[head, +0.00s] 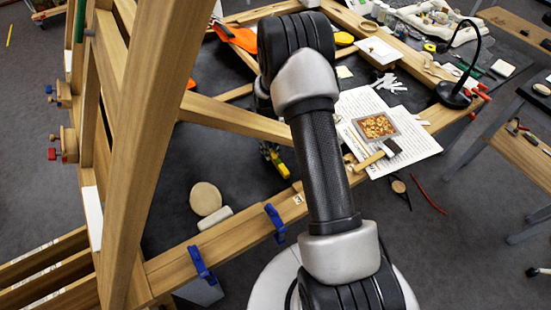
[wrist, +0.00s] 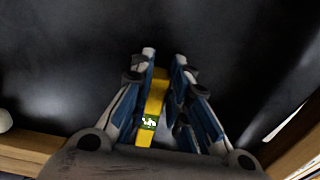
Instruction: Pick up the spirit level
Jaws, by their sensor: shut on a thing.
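The spirit level (wrist: 155,98) is a yellow bar with a green vial near its lower end in the wrist view. My gripper (wrist: 164,62) is shut on it, with the blue-and-grey fingers on either side of the bar. In the head view, the yellow level (head: 279,164) shows just left of my arm, over the dark surface inside the wooden frame. Most of my gripper is hidden behind my arm there. I cannot tell whether the level touches the surface below.
A wooden frame with a rail (head: 225,240) and blue clamps (head: 277,222) surrounds the dark area. A round pale disc (head: 205,198) and a white block (head: 214,218) lie left. A brush (head: 379,154) rests on paper (head: 415,138) at right, near a black lamp (head: 455,93).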

